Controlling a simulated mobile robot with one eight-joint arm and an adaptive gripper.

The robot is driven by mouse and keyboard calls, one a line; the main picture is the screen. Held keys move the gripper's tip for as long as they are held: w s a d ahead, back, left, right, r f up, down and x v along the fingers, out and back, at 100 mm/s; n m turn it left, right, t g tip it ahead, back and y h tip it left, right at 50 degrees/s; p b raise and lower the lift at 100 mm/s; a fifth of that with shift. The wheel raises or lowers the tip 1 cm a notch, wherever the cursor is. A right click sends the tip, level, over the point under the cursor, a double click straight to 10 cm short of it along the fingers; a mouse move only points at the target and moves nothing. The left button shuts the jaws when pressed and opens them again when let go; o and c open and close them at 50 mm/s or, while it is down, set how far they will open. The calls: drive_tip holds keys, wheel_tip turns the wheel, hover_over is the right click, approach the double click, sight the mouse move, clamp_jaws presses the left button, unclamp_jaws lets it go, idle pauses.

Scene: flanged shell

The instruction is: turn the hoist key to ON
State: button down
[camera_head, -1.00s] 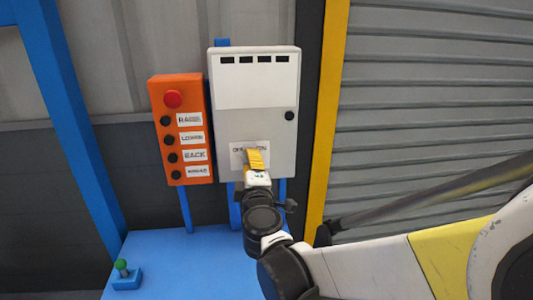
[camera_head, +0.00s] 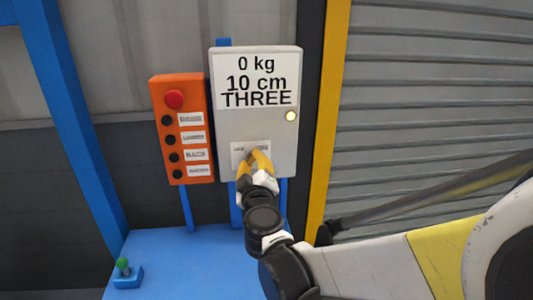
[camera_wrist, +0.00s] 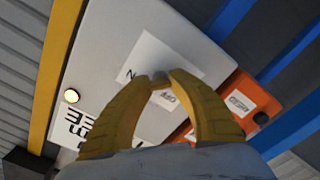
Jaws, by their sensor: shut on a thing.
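The hoist key (camera_wrist: 161,83) is a small grey piece on the white label of the panel, seen between my fingertips in the wrist view. My gripper (camera_wrist: 160,80) has yellow fingers shut on it. In the head view my gripper (camera_head: 258,154) is at the OFF/ON label (camera_head: 238,150) and hides the key and part of the lettering. The grey control box (camera_head: 230,125) has a lit display (camera_head: 256,82) reading 0 kg, 10 cm, THREE. A round lamp (camera_head: 291,116) on its right side is lit.
An orange button box (camera_head: 190,88) with a red button (camera_head: 174,99) and several black buttons stands left of the control box. A yellow post (camera_head: 329,120) stands to the right.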

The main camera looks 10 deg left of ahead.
drive_tip(key=shift+a+r, duration=0.1)
drive_tip(key=shift+a, duration=0.05)
drive_tip(key=c, duration=1.1)
unclamp_jaws()
drive_tip(key=shift+s, duration=0.1)
drive_tip(key=v, duration=1.2)
